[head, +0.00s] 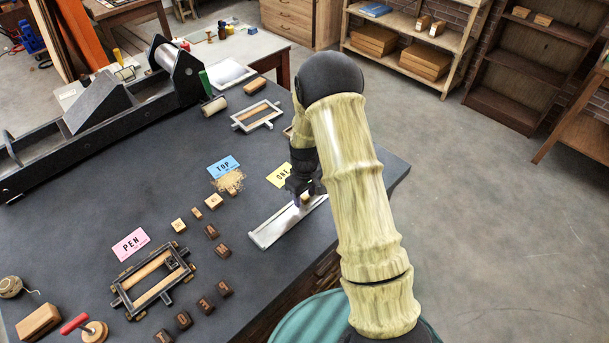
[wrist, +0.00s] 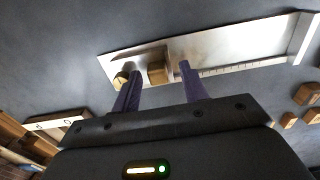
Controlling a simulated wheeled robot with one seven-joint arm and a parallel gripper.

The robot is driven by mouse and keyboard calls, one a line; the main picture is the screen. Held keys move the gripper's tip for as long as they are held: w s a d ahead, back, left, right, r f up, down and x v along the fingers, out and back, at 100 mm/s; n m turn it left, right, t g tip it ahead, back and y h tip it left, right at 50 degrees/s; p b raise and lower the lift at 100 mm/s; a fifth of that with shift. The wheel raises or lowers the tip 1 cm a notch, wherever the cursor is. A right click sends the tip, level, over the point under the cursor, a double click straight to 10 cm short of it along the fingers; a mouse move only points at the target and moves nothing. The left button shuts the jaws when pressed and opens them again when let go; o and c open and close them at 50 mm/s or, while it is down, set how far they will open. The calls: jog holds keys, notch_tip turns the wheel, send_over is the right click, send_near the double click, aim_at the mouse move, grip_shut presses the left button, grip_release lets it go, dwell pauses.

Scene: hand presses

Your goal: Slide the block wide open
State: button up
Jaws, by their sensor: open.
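The metal composing stick (head: 275,229) lies on the dark table near its right edge, below my arm. In the wrist view the metal tray (wrist: 235,45) runs across the top, with a ruled scale along its near edge. A small wooden block (wrist: 157,64) sits near the tray's left end, and a round brass knob (wrist: 121,80) is left of it. My gripper (wrist: 161,72) is open, its two purple fingers on either side of the block; I cannot tell whether they touch it. In the head view my gripper (head: 303,192) is over the stick's far end and hides part of it.
Loose wooden letter blocks (head: 211,232) stand left of the stick. A yellow card (head: 280,175) and a blue card (head: 223,166) lie behind.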

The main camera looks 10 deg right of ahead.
aim_at(305, 198)
notch_tip(305, 198, up, 17)
jog(key=b, duration=0.3)
jog(key=shift+f, duration=0.15)
jog(key=shift+s, duration=0.1)
dwell(0.3)
jog(key=s+d+m+t, duration=0.1)
jog(key=s+m, duration=0.5)
jog(key=s, duration=1.3)
jog(key=shift+r+t, duration=0.4)
jog(key=shift+t, duration=0.4)
jog(key=shift+s, duration=0.1)
jog(key=shift+c, duration=0.8)
jog(key=shift+d, duration=0.15)
